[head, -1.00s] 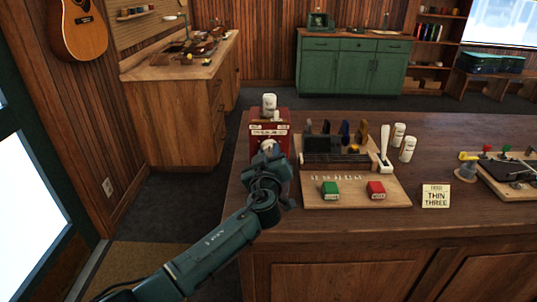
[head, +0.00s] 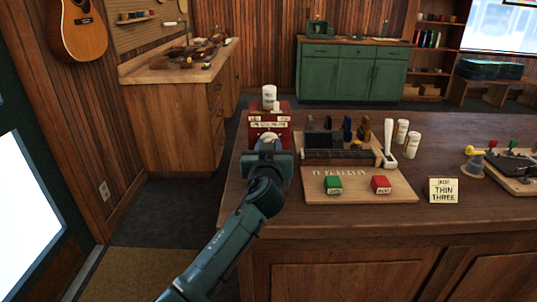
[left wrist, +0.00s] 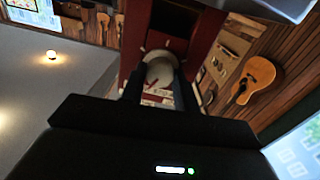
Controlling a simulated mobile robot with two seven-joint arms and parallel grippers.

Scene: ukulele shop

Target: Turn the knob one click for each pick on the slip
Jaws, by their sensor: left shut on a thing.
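A red box (head: 283,138) with a white label stands at the left end of the wooden counter. Its pale round knob (head: 269,139) is on the front, partly hidden by my left gripper (head: 268,148). In the left wrist view the knob (left wrist: 159,72) sits between the two dark fingers of my left gripper (left wrist: 155,88), which is shut on it. A small red pointer-like mark shows on the knob. The slip (head: 443,191), a cream card, stands on the counter at right and reads "THIN" and "THREE". My right gripper is not in view.
The counter front is clear.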

